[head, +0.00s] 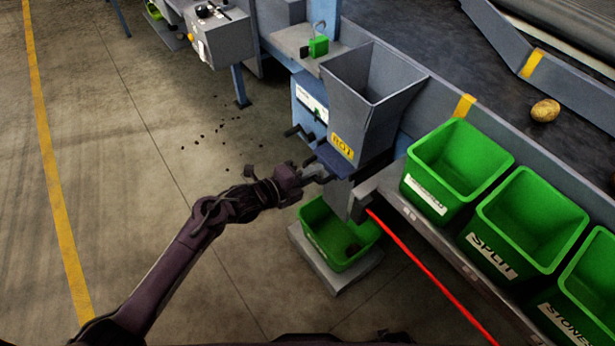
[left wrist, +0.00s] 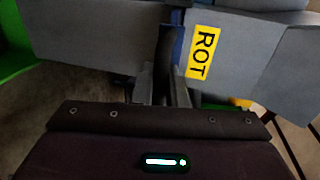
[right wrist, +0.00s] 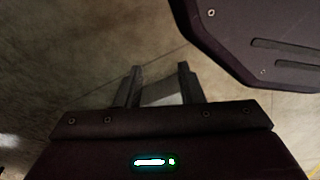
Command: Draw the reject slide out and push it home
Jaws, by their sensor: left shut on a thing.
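The grey hopper (head: 352,110) carries a yellow ROT label; the label also shows in the left wrist view (left wrist: 203,52). The blue reject slide (head: 333,162) sits under the hopper's lower end. My left gripper (head: 322,174) is at the slide's front. In the left wrist view my left gripper (left wrist: 165,88) is shut on the slide's dark handle (left wrist: 170,48). How far the slide is drawn out is hard to tell. My right gripper (right wrist: 156,82) is open and empty, away from the hopper over bare floor.
A green bin (head: 322,236) with dark lumps inside stands on a grey base below the hopper. Several green bins, one marked SPLIT (head: 528,222), line the shelf at right. A red bar (head: 430,275) slants below the shelf. A potato (head: 545,110) lies on the belt. Floor at left is mostly clear.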

